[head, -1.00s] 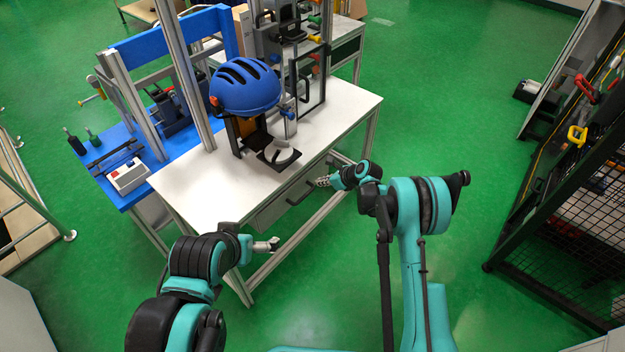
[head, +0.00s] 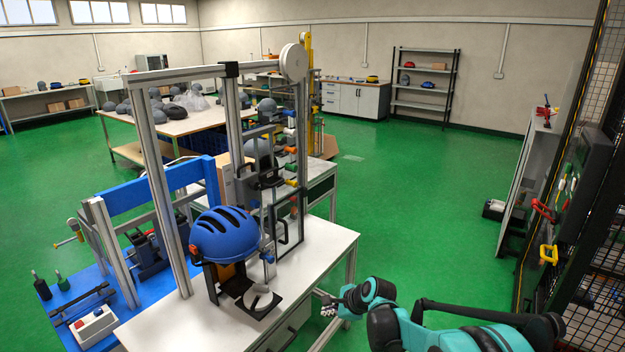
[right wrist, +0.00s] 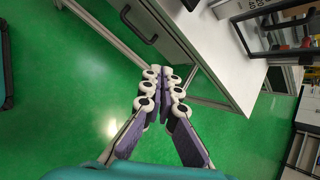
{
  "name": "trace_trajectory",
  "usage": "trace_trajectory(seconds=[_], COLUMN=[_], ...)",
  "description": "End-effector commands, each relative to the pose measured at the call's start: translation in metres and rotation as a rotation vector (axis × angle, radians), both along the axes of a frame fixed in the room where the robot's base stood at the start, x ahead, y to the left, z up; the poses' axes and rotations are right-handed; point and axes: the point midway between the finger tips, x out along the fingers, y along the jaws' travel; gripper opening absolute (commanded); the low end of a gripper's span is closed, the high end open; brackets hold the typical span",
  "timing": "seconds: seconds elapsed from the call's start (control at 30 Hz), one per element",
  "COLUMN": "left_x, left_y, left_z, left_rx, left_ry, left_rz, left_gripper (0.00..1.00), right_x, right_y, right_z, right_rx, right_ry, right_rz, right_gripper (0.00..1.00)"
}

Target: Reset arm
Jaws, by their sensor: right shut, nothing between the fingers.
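My right gripper (head: 328,306) is in the head view at the lower middle, just right of the white table's front edge. It is empty. In the right wrist view its two fingers (right wrist: 162,80) come together near the table's drawer, with nothing between them. My right arm (head: 440,330) reaches in from the lower right. My left gripper is outside the head view.
The drop tower frame (head: 237,150) stands on the white table (head: 190,328), with a blue helmet (head: 225,235) on it. A drawer front (right wrist: 160,30) is close to my right gripper. A mesh cage (head: 600,250) stands at the right. Green floor between is clear.

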Motion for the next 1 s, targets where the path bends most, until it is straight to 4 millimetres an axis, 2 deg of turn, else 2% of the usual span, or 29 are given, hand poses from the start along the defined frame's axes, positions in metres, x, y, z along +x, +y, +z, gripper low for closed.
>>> trace_trajectory(seconds=[0.03,0.2,0.3,0.43,0.6,0.8,0.9,1.0], left_x=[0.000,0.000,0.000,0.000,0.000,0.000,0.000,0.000], left_y=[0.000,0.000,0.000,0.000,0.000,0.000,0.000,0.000], left_z=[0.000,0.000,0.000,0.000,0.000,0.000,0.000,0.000], left_rx=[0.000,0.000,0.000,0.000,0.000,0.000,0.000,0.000], left_ry=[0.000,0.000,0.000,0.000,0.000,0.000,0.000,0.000], left_rz=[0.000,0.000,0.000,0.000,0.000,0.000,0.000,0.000], left_gripper=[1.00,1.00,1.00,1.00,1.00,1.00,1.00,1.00], right_x=[-0.017,-0.071,-0.108,-0.158,-0.224,-0.288,-0.308,-0.319], right_y=[-0.008,-0.035,-0.050,-0.069,-0.093,-0.117,-0.125,-0.129], right_z=[0.020,0.071,0.092,0.111,0.121,0.112,0.105,0.101], right_rx=[-0.063,-0.294,-0.430,-0.610,-0.842,-1.080,-1.158,-1.204], right_ry=[-0.039,-0.170,-0.236,-0.309,-0.384,-0.433,-0.443,-0.448], right_rz=[0.055,0.269,0.399,0.576,0.819,1.088,1.185,1.243], right_gripper=[0.00,0.00,0.00,0.00,0.00,0.00,0.00,0.00])
